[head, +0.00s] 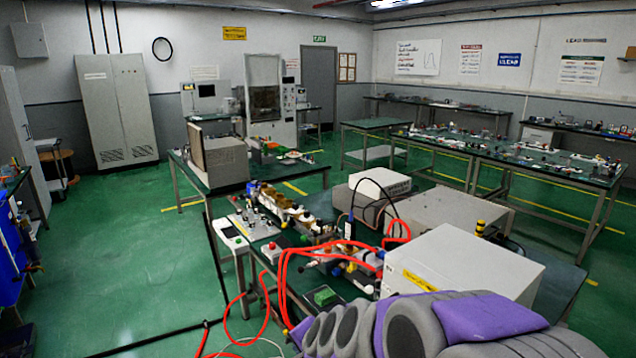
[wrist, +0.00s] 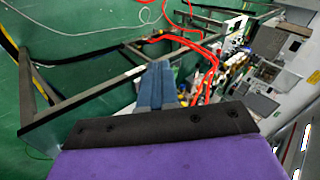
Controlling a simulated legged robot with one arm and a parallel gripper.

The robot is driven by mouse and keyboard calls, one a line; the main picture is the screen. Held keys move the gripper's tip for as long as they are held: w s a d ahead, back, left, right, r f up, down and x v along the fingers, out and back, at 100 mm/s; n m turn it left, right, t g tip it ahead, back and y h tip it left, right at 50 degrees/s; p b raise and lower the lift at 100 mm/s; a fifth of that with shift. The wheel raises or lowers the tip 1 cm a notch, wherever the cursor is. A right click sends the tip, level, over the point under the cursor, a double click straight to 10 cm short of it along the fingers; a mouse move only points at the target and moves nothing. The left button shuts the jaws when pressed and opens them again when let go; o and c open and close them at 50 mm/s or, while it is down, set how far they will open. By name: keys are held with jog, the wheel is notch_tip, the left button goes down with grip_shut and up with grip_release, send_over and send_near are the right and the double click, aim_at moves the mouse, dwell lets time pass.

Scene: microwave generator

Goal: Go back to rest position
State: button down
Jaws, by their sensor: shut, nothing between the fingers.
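My gripper (wrist: 160,68) shows in the wrist view as two blue fingers side by side, pointing up in the picture beyond a black and purple part of my arm. The fingers are closed together with nothing between them. They appear over the edge of the bench, beside the red hoses (wrist: 205,62). In the head view my grey and purple arm fills the bottom right, and its fingers are not visible there. The bench (head: 560,290) with the microwave equipment stands right in front of me.
On the bench sit a large white box (head: 462,265), a grey box (head: 430,215) and a smaller white box (head: 380,182). Red hoses (head: 285,290) hang over its left edge to the floor. Green floor (head: 130,260) is open on the left. More benches stand behind.

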jog(key=s+d+n+g+h, duration=0.1)
jog(key=s+d+n+g, duration=0.2)
jog(key=s, duration=0.8)
jog(key=s+d+r+n+g+h, duration=0.1)
jog(key=s+d+n+g, duration=0.2)
jog(key=s+d, duration=0.5)
jog(key=s+d+r+n+g+h, duration=0.1)
jog(key=s+d, duration=0.5)
jog(key=s, duration=0.9)
jog(key=shift+s+n+g+h, duration=0.4)
jog(key=shift+n+g+h, duration=0.1)
jog(key=shift+n+g, duration=0.45)
jog(key=shift+a, duration=0.1)
jog(key=c, duration=1.9)
grip_release()
